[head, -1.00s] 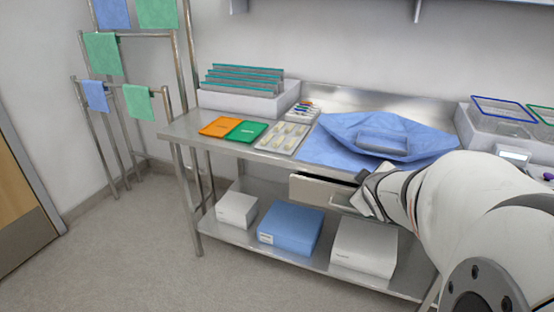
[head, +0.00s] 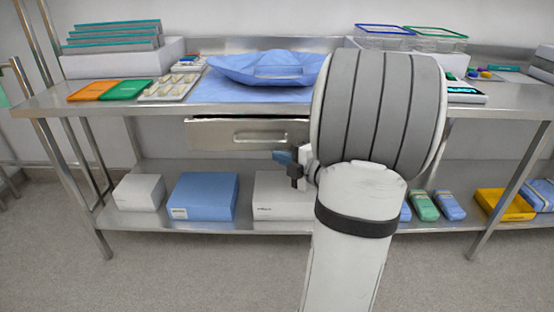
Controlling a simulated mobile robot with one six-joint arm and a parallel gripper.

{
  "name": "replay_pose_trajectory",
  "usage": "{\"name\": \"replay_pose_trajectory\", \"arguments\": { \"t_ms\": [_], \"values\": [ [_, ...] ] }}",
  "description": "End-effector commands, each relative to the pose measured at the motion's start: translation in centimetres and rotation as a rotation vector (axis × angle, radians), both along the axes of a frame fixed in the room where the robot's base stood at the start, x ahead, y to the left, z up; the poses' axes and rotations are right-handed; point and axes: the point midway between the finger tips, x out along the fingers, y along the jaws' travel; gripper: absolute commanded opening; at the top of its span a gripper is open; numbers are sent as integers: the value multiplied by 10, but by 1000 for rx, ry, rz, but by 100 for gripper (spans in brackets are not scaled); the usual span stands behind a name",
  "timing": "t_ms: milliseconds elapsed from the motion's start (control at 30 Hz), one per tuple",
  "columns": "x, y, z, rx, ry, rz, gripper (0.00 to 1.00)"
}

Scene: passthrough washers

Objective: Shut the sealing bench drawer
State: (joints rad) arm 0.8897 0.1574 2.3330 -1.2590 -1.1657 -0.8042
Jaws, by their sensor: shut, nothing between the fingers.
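The drawer (head: 225,135) hangs under the sealing bench top (head: 480,108), below the blue wrap. Its metal front with a recessed pull faces me. A thin dark line runs along its top edge, and it appears to stand out a little from the bench. Its right end is hidden behind my arm. My gripper (head: 284,158) shows only in part, as a small dark and blue piece at the left of my arm, just below and in front of the drawer's right part. It is shut and empty. I cannot tell whether it touches the drawer.
On the lower shelf stand a white box (head: 139,192), a blue box (head: 203,196) and another white box (head: 282,196). A yellow bin (head: 504,205) is at right. The blue wrap (head: 268,68) lies on the bench top. Floor in front is clear.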

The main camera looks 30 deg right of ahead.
Motion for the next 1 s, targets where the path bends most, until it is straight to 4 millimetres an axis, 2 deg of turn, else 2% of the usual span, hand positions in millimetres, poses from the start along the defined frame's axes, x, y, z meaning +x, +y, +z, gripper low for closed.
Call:
{"name": "replay_pose_trajectory", "arguments": {
  "t_ms": [200,367,500,700,1000],
  "values": [
    [48,11,-9,0,0,4,0],
    [79,17,-14,0,1,4,0],
    [95,2,-18,1,1,-1,0],
    [107,-6,-19,0,1,-2,0],
    [108,-6,-19,1,1,-1,0]
  ]
}}
